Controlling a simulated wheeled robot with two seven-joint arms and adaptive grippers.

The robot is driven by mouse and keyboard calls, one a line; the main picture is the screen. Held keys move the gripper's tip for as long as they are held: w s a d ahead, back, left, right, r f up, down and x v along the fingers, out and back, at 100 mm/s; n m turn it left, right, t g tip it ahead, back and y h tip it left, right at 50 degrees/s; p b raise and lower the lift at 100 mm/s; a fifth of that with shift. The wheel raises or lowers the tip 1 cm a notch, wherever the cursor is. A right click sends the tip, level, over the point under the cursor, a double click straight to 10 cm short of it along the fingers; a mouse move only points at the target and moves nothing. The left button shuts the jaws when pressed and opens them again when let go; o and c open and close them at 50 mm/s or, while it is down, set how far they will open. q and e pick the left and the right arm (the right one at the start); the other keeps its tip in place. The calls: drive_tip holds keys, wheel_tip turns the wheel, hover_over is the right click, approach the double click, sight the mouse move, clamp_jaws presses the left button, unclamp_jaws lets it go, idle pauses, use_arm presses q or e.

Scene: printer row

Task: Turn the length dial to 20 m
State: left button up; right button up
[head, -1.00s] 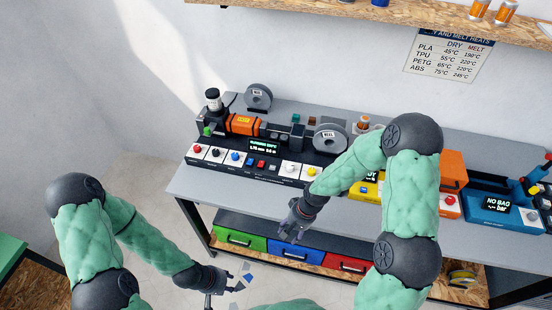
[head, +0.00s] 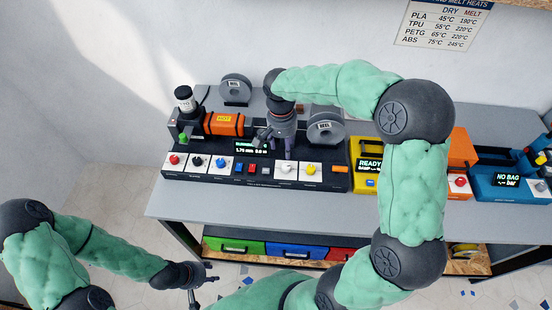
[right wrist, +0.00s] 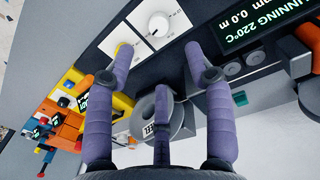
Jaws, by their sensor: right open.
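On the front panel of the extruder line (head: 255,183), a white dial (head: 286,169) and a yellow dial (head: 311,170) sit on white plates. My right gripper (head: 279,150) is open and empty above the panel, just behind the white dial. In the wrist view its spread fingers (right wrist: 160,62) point toward the white dial without touching it. My left gripper (head: 203,285) looks open and empty, low in front of the bench.
The machine's display (right wrist: 260,18) reads 0.0 m in the wrist view. Red, black and blue knobs (head: 197,161) line the panel's left. A grey reel (head: 325,127) stands behind the dials; a yellow unit (head: 368,150) is to the right. The grey bench front (head: 250,205) is clear.

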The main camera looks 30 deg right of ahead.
sight(286, 166)
drive_tip(key=f, duration=0.3)
drive_tip(key=f+b, duration=0.1)
drive_tip(key=f, duration=0.3)
drive_tip(key=f+b, duration=0.1)
drive_tip(key=f, duration=0.2)
drive_tip(key=shift+s+d+f, duration=0.3)
drive_tip(key=shift+d+f, duration=0.05)
clamp_jaws()
